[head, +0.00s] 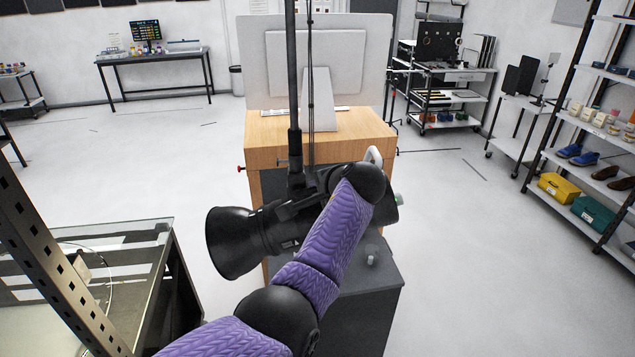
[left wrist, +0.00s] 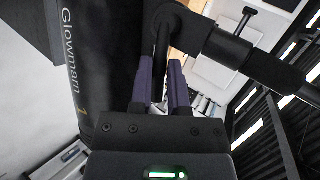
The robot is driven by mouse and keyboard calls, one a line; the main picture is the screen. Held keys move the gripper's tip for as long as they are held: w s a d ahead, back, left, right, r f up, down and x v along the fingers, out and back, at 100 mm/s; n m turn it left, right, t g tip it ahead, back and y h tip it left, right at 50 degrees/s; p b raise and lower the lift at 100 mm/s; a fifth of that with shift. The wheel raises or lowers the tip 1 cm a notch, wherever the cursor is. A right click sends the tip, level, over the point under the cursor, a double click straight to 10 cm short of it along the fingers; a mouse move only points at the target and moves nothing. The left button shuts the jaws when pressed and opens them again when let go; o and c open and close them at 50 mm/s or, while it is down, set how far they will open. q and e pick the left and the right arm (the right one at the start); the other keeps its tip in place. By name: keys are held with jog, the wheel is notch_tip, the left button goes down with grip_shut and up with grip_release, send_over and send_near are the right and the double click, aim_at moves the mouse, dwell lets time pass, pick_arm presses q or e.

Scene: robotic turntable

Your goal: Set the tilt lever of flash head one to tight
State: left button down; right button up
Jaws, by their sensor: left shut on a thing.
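Flash head one (head: 235,240) is a black lamp with a flared reflector, hanging on a dark pole in the middle of the head view. Its body, lettered "Glowmam 1", fills the left side of the left wrist view (left wrist: 90,70). The tilt lever (left wrist: 162,45) is a thin dark bar below a round black joint. My left gripper (left wrist: 160,85) has its two purple fingers on either side of the lever and is shut on it. In the head view my purple left arm covers the gripper and lever. My right gripper is not in view.
A wooden cabinet (head: 262,128) with a large monitor (head: 262,75) stands behind the lamp. A dark grey box (head: 365,305) is below it. A glass-topped table (head: 150,240) is at the lower left, and shelves (head: 600,130) are at the right. Open floor lies between.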

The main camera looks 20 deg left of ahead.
pick_arm(q)
jog(key=shift+a+r+n+h+p, duration=0.1)
jog(key=shift+r+n+h+p, duration=0.1)
jog(key=shift+n+h+p, duration=0.3)
jog(key=c, duration=0.9)
grip_release()
jog(key=shift+a+f, duration=0.1)
jog(key=b+v, duration=0.1)
jog(key=v, duration=0.9)
jog(key=shift+f, duration=0.1)
